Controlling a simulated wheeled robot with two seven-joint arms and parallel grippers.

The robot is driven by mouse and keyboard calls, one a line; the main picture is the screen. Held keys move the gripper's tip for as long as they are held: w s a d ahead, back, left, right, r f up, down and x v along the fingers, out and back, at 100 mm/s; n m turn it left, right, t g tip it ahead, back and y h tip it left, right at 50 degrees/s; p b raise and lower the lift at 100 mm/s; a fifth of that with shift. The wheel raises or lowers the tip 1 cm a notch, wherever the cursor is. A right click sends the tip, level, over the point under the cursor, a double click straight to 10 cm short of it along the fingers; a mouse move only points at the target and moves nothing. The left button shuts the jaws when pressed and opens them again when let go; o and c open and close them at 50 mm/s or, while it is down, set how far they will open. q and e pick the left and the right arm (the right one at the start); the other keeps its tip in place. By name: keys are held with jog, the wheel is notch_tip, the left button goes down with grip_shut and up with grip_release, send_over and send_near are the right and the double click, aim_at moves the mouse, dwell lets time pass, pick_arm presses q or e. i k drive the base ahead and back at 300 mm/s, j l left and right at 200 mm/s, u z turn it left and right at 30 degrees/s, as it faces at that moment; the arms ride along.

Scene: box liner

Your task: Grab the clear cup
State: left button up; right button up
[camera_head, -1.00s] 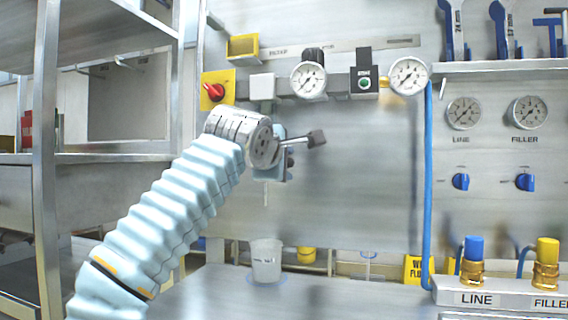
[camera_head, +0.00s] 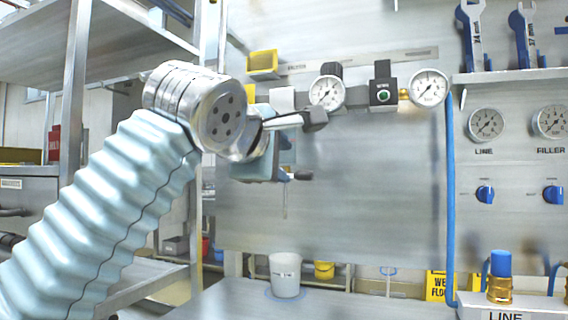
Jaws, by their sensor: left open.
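The clear cup (camera_head: 285,276), whitish and translucent with a small dark label, stands upright on the metal bench in the lower middle of the head view. My left gripper (camera_head: 312,148) is raised well above the cup, in front of the metal back panel. Its two dark-tipped fingers are apart with nothing between them. The wrist and sleeved arm come in from the lower left. My right gripper is not in view.
Gauges (camera_head: 327,92) and a valve line run along the panel behind the gripper. A blue hose (camera_head: 451,200) hangs at right. The LINE fitting (camera_head: 501,278) stands at lower right. A metal shelf rack (camera_head: 75,90) is at left. The bench around the cup looks clear.

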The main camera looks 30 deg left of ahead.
aim_at(285, 267)
jog(key=k+l, duration=0.15)
jog(key=k, duration=0.35)
jog(key=k+l, duration=0.2)
jog(key=k, duration=0.3)
